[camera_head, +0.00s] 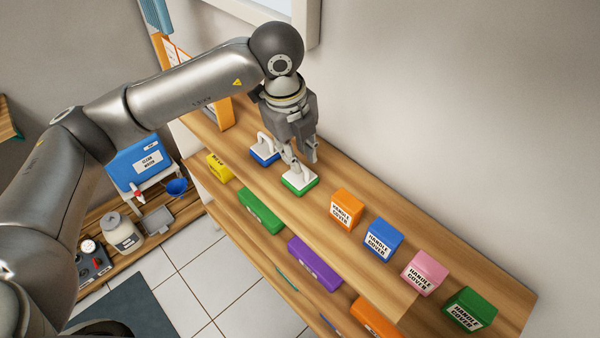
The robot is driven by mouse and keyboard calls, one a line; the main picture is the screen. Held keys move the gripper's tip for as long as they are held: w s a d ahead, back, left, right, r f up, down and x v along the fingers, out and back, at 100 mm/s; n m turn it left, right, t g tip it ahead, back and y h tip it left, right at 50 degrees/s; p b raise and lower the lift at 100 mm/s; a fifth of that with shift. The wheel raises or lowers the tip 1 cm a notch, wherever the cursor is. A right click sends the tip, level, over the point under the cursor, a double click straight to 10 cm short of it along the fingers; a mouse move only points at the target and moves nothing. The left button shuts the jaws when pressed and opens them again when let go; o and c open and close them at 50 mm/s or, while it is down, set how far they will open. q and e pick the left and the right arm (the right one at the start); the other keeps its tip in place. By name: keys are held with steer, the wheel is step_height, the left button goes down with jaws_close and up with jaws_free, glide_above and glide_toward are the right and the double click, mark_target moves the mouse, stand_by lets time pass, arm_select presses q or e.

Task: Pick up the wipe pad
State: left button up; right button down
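Two pads with white tops and upright white handles sit on the upper wooden shelf. One pad has a green base (299,185) and the other, farther back to the left, has a blue base (264,157). The task does not say which is the wipe pad. My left gripper (301,158) points down just above and behind the green-based pad, with its two fingers apart. One finger overlaps the top of that pad's handle in the view; I cannot tell whether they touch. My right gripper is not in view.
Handle cover boxes in orange (346,209), blue (383,239), pink (424,272) and green (470,309) line the upper shelf (390,283) to the right. The lower shelf holds a purple box (314,264). A wall stands behind. A blue water container (140,163) is at left.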

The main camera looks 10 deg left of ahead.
mark_target(305, 169)
arm_select(q)
steer(key=shift+f, duration=0.3)
steer(key=shift+w+d+f+p, duration=0.1)
steer(key=shift+d+f+p, duration=0.2)
steer(key=shift+f+p, duration=0.35)
steer(key=f, duration=0.1)
steer(key=f+p, duration=0.1)
steer(key=f, duration=0.1)
steer(key=shift+w+d, duration=0.1)
steer(key=shift+d, duration=0.25)
steer(key=shift+w+f, duration=0.1)
steer(key=shift+f, duration=0.45)
steer(key=shift+r, duration=0.1)
jaws_close()
